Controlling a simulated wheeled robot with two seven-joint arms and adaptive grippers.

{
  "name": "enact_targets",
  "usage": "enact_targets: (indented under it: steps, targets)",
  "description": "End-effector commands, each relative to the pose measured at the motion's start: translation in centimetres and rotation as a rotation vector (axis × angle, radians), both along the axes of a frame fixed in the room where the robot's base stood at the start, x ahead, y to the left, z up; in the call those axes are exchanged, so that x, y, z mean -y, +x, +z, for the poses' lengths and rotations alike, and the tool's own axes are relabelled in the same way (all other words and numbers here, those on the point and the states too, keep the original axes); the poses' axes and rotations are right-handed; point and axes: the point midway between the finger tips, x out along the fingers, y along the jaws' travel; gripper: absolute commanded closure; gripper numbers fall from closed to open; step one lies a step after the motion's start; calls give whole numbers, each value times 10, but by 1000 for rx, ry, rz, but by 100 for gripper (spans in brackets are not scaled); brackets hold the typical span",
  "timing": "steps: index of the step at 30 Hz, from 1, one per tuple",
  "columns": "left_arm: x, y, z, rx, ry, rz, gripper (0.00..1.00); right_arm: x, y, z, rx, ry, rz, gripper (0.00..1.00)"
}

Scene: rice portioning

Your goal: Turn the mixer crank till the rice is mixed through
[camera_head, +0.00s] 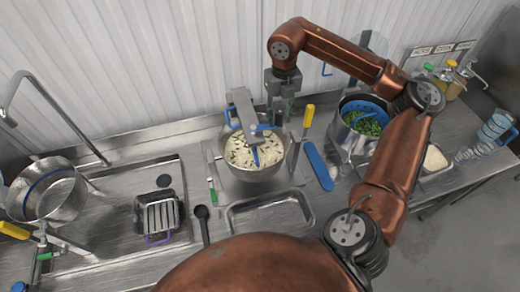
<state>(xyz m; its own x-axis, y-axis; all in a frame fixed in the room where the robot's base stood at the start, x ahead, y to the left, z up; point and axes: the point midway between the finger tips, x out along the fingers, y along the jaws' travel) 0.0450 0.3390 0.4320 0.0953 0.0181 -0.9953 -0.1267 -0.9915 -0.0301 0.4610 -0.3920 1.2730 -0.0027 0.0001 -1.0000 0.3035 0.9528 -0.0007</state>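The mixer (243,108) has a grey arm over a metal bowl (254,173) at the middle of the counter. The rice (243,152) in the bowl is white with green bits spread through it. A blue paddle reaches down into it. My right gripper (281,117) points down at the right rear of the bowl, beside the mixer head. The crank is hard to make out there, and I cannot tell whether the fingers are closed on it. My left gripper is out of view.
A blue-rimmed pot of green pieces (364,122) stands to the right. A yellow-handled tool (308,116) and a blue tool (318,167) lie beside the bowl. An empty tray (270,213) lies in front. A sink with a strainer pot (47,190) is at the left.

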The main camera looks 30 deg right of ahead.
Motion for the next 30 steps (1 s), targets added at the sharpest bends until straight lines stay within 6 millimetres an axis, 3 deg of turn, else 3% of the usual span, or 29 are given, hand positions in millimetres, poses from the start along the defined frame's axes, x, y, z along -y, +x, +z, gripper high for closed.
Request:
enact_targets:
  steps: [6, 16, 30]
  targets:
    - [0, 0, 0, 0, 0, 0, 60, 0, 0, 0, 0, 0, 0, 54]
    - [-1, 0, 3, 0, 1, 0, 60, 0, 0, 4, 1, 1, 1, 54]
    - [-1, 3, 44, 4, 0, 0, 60, 0, 1, 56, 1, 1, 0, 54]
